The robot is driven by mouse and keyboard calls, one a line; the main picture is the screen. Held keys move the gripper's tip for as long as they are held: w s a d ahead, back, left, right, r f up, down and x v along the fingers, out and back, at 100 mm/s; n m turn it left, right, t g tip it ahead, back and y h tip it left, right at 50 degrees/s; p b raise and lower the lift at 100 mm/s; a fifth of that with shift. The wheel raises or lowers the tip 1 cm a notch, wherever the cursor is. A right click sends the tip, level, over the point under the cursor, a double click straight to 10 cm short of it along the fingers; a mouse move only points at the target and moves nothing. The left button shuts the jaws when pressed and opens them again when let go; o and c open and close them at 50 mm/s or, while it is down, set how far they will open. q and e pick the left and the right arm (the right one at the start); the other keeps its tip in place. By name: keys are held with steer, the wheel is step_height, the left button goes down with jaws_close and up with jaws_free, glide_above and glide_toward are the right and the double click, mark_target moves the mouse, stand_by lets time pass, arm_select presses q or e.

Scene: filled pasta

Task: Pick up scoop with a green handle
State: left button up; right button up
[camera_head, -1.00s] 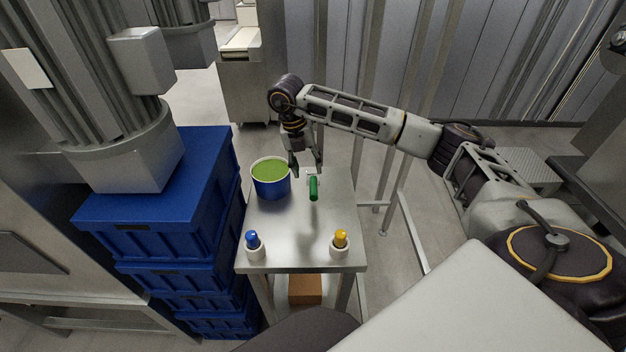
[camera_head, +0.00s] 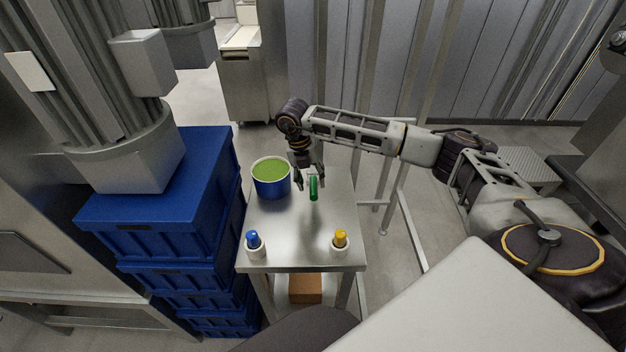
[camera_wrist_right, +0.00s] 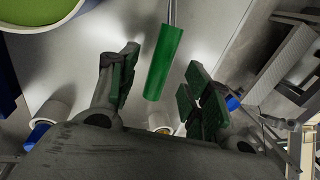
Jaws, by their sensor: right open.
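The scoop's green handle (camera_head: 314,188) shows above the steel table (camera_head: 290,222). In the right wrist view the green handle (camera_wrist_right: 163,62) and a thin metal shaft show, and the scoop's head is out of view. My right gripper (camera_head: 311,184) is open, with its fingers apart on either side of the handle. In the right wrist view the handle is between and slightly beyond the open fingers (camera_wrist_right: 158,88), apart from both. My left gripper is not in view.
A blue pot (camera_head: 271,181) with green contents stands left of my right gripper. A blue-topped container (camera_head: 254,245) and a yellow-topped container (camera_head: 340,244) stand near the table's front edge. Stacked blue crates (camera_head: 170,200) stand left of the table.

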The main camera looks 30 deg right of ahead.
mark_target(313, 185)
steer(key=shift+s+d+f+p, duration=0.1)
steer(key=shift+d+f+p, duration=0.1)
steer(key=shift+f, duration=0.55)
steer(key=shift+w+d+f+p, duration=0.1)
steer(key=shift+d+f+p, duration=0.05)
steer(key=shift+f, duration=0.65)
steer(key=shift+s+d+f+p, duration=0.1)
steer(key=shift+d+f+p, duration=0.1)
steer(key=shift+f, duration=0.55)
steer(key=shift+c, duration=0.5)
jaws_close()
